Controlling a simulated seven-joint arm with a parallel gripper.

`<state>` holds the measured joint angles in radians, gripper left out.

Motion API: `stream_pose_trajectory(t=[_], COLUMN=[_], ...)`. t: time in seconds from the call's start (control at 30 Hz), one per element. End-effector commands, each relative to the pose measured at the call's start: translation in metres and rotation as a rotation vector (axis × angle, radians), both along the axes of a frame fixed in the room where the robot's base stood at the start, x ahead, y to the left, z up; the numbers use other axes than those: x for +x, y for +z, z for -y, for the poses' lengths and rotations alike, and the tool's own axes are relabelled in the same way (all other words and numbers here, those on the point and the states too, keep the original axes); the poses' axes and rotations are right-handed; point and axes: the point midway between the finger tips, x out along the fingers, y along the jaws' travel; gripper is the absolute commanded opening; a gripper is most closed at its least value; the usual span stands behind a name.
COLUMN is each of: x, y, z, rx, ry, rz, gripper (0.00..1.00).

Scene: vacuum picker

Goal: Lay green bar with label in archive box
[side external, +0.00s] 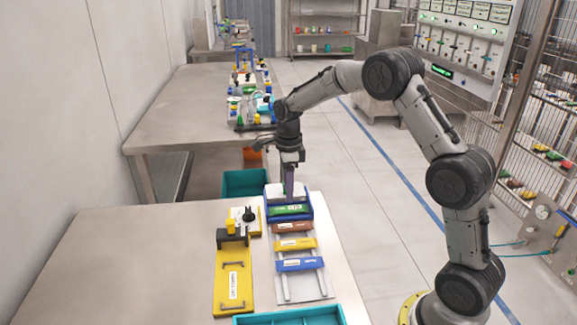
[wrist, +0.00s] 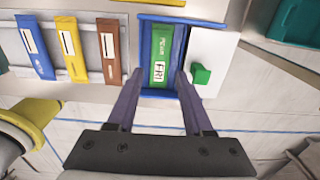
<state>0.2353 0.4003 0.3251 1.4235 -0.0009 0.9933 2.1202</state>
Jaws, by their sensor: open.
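The green bar with a white label (wrist: 161,52) lies inside the blue box (wrist: 147,27), seen in the wrist view. In the side view the green bar (side external: 290,210) shows at the near side of the blue box (side external: 308,208). My gripper (wrist: 158,74) is open, its two purple fingers apart on either side of the bar's near end. I cannot tell whether the fingers touch the bar or the box. In the side view my gripper (side external: 289,194) points down at the box and hides part of it.
A white plate with a green knob (wrist: 202,76) adjoins the box. Brown (side external: 292,227), yellow (side external: 295,244) and blue (side external: 301,264) bars lie on a rail rack. A yellow fixture (side external: 233,275) stands left, teal bins (side external: 246,182) beyond and in front. The table's left part is clear.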

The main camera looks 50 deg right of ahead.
Motion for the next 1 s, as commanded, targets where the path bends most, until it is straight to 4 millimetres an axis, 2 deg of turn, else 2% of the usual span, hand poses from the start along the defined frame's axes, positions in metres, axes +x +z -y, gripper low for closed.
stream_pose_trajectory(t=[0.03,0.1,0.3,0.5,0.7,0.77,0.87,1.0], x=[0.001,0.001,0.001,0.000,-0.003,-0.009,-0.029,-0.075], y=[0.013,0.028,0.064,0.082,0.090,0.097,0.118,0.151], z=[0.000,0.000,0.000,0.000,-0.002,-0.006,-0.020,-0.045], rx=[-0.001,-0.001,-0.001,-0.001,-0.002,-0.006,-0.020,-0.066], ry=[0.000,0.000,0.000,0.000,0.026,0.081,0.257,0.626], rz=[0.007,0.006,0.006,0.002,0.008,0.021,0.056,0.127], gripper=[0.51,0.51,0.51,0.51,0.51,0.51,0.51,0.51])
